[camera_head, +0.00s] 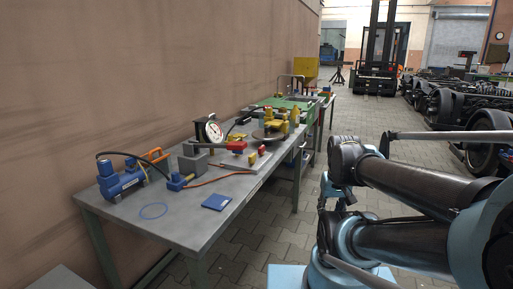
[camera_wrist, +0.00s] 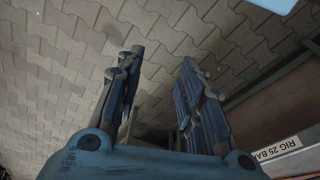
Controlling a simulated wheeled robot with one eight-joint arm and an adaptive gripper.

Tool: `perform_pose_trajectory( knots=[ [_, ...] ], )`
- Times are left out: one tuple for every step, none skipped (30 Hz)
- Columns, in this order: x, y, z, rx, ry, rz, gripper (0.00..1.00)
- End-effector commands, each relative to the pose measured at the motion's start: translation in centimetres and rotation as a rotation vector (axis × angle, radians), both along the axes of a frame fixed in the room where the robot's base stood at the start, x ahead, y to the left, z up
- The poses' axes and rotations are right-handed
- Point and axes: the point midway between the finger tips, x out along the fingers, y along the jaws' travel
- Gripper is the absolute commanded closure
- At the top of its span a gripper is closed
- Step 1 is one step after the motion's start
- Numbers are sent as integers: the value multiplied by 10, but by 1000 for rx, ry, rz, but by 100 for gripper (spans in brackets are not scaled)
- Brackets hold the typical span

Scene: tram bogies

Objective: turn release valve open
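A blue pump-like unit (camera_head: 120,181) with a black hose stands at the near left of the workbench (camera_head: 190,222). A small blue fitting with a yellow part (camera_head: 178,182) lies right of it, by a grey block (camera_head: 193,163). A red handle (camera_head: 236,146) lies farther along. I cannot tell which part is the release valve. My gripper (camera_wrist: 160,58) is open and empty in the wrist view, over paved floor, with no valve between its fingers. In the head view my arm is right of the bench, and I cannot make out the fingers.
A label (camera_wrist: 277,150) reads "RIG 25 BA". The aisle floor (camera_head: 365,125) is open.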

Motion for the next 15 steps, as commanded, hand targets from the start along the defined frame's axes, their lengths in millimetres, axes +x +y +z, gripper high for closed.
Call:
perform_pose_trajectory(
  knots=[
    [0,0,0,0,0,0,65],
    [0,0,0,0,0,0,65],
    [0,0,0,0,0,0,65],
    [0,0,0,0,0,0,65],
    [0,0,0,0,0,0,65],
    [-4,0,3,0,-6,0,65],
    [-7,0,6,0,-10,-1,65],
    [-6,1,9,2,-10,-2,65],
    [-4,1,13,2,-9,-4,65],
    [0,2,17,3,-7,-6,65],
    [4,3,22,5,-5,-10,65],
    [10,4,31,7,-2,-16,65],
    [16,9,38,10,1,-19,65],
    [22,12,46,11,4,-22,65],
    [31,15,57,14,9,-30,65]
  ],
)
